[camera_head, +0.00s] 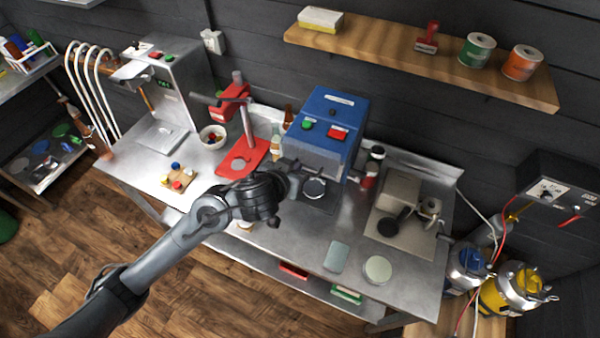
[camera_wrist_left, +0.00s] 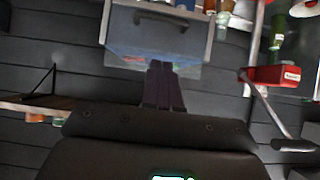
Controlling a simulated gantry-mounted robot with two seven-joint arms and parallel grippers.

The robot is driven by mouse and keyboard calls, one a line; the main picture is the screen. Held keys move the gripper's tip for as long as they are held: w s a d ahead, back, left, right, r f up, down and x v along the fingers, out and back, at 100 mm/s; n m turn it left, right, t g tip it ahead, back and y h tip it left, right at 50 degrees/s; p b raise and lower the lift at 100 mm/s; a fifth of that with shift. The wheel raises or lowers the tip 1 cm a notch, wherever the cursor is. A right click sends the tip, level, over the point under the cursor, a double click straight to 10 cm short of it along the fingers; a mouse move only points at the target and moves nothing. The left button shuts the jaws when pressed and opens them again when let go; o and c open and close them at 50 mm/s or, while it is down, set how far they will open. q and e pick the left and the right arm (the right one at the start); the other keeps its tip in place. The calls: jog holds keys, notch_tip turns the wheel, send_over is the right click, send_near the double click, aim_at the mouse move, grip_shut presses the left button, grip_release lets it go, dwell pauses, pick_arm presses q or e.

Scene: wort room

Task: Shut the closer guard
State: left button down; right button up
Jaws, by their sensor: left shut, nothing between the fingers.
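The closer is the blue machine (camera_head: 328,115) with a green and a red button, standing against the wall on the steel counter. Its guard (camera_head: 312,158) is a pale clear panel at the front, below the blue top. In the left wrist view the guard (camera_wrist_left: 120,28) fills the upper middle, with a dark bar handle (camera_wrist_left: 161,18) on it. My left gripper (camera_head: 294,172) is at the machine's front left, and my arm hides part of the counter. Its fingers (camera_wrist_left: 160,66) are shut and empty, pointing at the panel's edge; whether they touch it I cannot tell. My right gripper is not in view.
A red lever press (camera_head: 240,165) stands left of the closer, with bottles (camera_head: 277,145) between them. A grey box (camera_head: 398,190) and dark scoop-like item (camera_head: 392,226) lie right. A round lid (camera_head: 377,269) is near the front edge. A wooden shelf (camera_head: 390,60) hangs above.

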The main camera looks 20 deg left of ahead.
pick_arm(q)
send_near(307, 164)
jog(key=w, duration=0.2)
jog(key=shift+w+d+f+b, duration=0.1)
jog(key=shift+f+b, duration=0.1)
jog(key=shift+f, duration=0.25)
jog(key=shift+w+d+f+b, duration=0.1)
jog(key=shift+f+b, duration=0.05)
jog(key=shift+f, duration=0.25)
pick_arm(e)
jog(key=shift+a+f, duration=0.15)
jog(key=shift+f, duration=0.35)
